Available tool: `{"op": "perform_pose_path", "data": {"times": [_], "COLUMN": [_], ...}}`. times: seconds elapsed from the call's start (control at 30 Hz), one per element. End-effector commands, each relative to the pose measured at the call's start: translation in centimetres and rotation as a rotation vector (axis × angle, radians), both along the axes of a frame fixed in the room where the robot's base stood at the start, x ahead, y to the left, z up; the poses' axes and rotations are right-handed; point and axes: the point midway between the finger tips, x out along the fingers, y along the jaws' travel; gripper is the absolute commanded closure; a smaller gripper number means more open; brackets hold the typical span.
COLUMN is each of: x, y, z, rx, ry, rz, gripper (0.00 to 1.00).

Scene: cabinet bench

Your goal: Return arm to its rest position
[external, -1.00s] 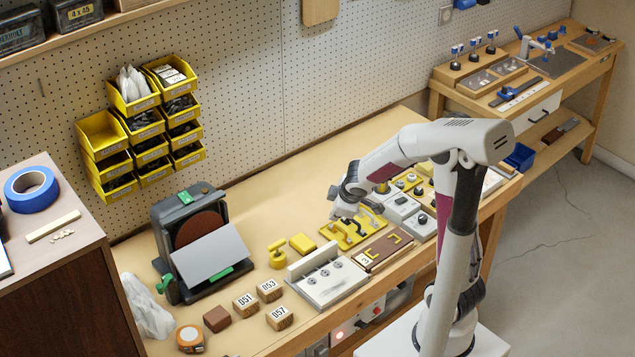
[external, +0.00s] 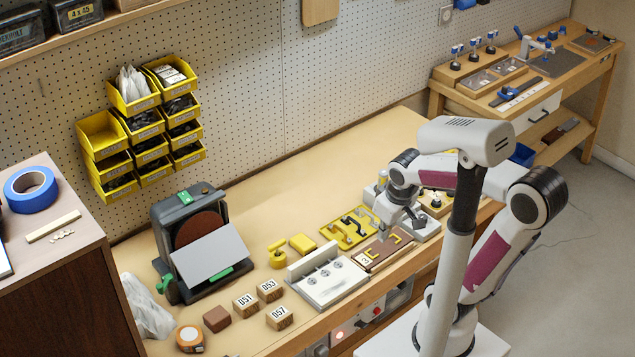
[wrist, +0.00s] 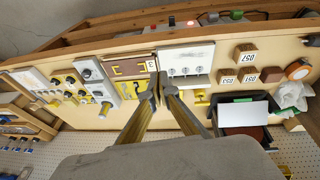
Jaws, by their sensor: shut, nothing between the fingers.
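I cannot tell the exact height of the fingertips above the board.
A yellow plate with dark handles (external: 340,234) lies behind the board, and a white fixture (external: 328,286) is left of it. Numbered wooden blocks (external: 246,303) and a sander (external: 203,245) stand further left. The back right of the bench top (external: 395,135) is clear.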

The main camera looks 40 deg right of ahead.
Motion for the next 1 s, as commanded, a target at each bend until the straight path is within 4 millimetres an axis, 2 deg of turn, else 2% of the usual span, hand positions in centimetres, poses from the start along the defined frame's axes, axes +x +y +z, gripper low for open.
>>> {"op": "perform_pose_path", "data": {"times": [0.2, 0.6, 1.0], "x": [-2.3, -3.4, -3.5], "y": [1.5, 2.1, 2.1], "z": [1.7, 4.9, 5.4], "rx": [0.074, 0.107, 0.107], "ry": [-0.052, -0.205, -0.225], "rz": [-0.038, -0.045, -0.046], "gripper": [1.00, 1.00, 1.00]}}
